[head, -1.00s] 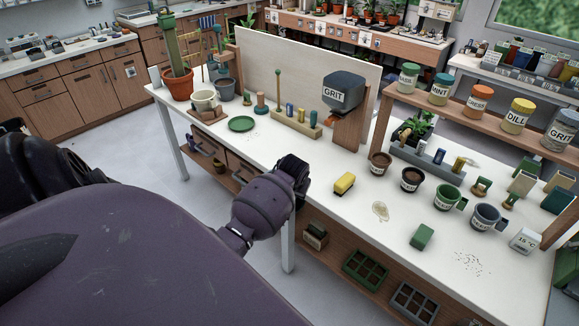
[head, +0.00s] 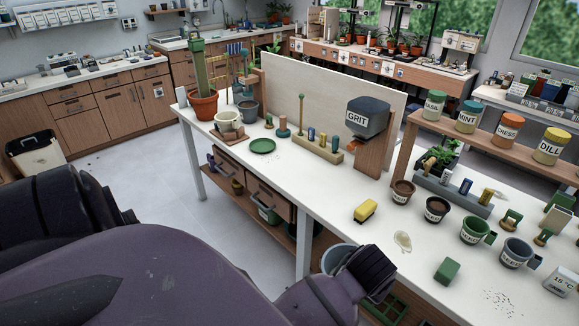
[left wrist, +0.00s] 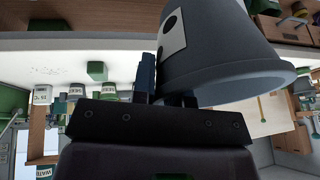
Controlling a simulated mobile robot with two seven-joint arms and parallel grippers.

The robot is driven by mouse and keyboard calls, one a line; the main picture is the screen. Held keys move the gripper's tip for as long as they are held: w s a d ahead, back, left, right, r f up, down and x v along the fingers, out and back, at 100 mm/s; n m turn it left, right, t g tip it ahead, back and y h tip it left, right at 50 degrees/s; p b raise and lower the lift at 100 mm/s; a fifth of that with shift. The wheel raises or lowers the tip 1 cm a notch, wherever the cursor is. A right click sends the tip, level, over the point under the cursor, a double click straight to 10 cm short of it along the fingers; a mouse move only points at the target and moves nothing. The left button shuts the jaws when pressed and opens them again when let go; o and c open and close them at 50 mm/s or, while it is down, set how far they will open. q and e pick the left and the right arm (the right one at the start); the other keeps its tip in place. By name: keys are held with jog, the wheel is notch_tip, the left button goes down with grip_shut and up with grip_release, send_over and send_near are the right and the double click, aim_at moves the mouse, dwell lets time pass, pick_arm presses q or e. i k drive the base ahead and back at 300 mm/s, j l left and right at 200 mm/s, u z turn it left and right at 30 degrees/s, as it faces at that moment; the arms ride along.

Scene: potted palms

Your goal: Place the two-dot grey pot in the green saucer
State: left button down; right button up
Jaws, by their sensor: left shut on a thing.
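The grey pot (left wrist: 222,62) fills the upper right of the left wrist view, which is upside down. Its white label shows a dark dot and part of a second dark mark. My left gripper (left wrist: 165,90) is shut on it near the rim. In the head view the left gripper (head: 375,272) is at the table's front edge, and the pot's rim (head: 340,251) shows just left of it, partly hidden. The green saucer (head: 262,146) lies empty on the table, up and left of the gripper. My right gripper is not in view.
A wooden rack (head: 318,150) is right of the saucer.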

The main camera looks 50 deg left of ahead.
aim_at(263, 147)
jog(key=j+z, duration=0.1)
jog(key=j, duration=0.5)
jog(key=j+z, duration=0.15)
jog(key=j, duration=0.45)
jog(key=k+j+z, duration=0.1)
jog(key=j, duration=0.45)
jog(key=k+j+z, duration=0.15)
jog(key=j, duration=0.45)
jog(key=k+j+z, duration=0.1)
jog(key=j, duration=0.5)
jog(key=k+j+z, duration=0.15)
jog(key=j, duration=0.4)
jog(key=k+j+z, duration=0.1)
jog(key=j, duration=0.45)
jog(key=k+j+z, duration=0.15)
jog(key=j, duration=0.35)
jog(key=k, duration=0.1)
